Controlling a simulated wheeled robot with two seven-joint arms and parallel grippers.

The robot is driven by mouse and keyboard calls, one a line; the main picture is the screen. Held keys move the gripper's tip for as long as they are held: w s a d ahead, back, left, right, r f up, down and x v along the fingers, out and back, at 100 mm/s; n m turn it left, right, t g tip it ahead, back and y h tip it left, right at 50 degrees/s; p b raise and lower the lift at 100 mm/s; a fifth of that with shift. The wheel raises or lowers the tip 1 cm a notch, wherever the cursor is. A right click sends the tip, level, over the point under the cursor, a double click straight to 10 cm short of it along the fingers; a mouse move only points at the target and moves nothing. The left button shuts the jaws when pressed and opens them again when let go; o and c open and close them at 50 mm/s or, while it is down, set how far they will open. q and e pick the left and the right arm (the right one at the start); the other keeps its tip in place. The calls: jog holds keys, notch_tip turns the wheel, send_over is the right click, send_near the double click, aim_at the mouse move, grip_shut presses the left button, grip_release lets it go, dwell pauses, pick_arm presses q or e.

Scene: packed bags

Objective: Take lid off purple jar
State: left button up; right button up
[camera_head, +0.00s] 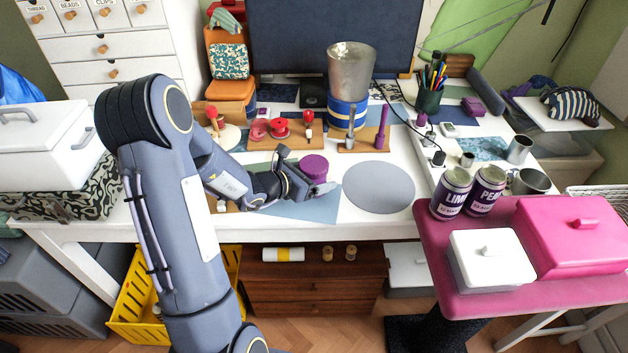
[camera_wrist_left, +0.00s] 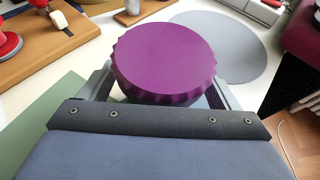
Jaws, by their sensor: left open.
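A round purple lid (camera_head: 314,166) with a ridged edge shows on the white desk, right of the desk's middle front. In the left wrist view the lid (camera_wrist_left: 163,58) fills the upper middle, seen from above. The jar body under it is mostly hidden by the lid and my gripper. My left gripper (camera_head: 303,177) is open, with one finger on each side of the lid. I cannot tell whether the fingers touch it. My right gripper is not in view.
A grey round mat (camera_head: 378,187) lies bare just right of the lid. Two labelled cans (camera_head: 452,193) stand to the right.

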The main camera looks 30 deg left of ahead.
aim_at(314, 165)
pick_arm(q)
jog(key=shift+c, duration=0.2)
jog(key=c, duration=1.2)
jog(key=shift+r, duration=0.1)
jog(key=r, duration=0.4)
jog(key=shift+s+d+p, duration=0.15)
jog(key=shift+s+p, duration=0.05)
jog(key=shift+p, duration=0.2)
jog(key=shift+s+d+r+p, duration=0.15)
jog(key=shift+s+d+r, duration=1.2)
jog(key=shift+s, duration=0.6)
jog(key=shift+s+d+r+p, duration=0.2)
jog(key=shift+s+d+r, duration=0.8)
jog(key=shift+s+r, duration=0.75)
jog(key=shift+s+d+r+p, duration=0.15)
jog(key=shift+s+d+r, duration=1.15)
jog(key=shift+s, duration=0.8)
jog(key=shift+a, duration=0.1)
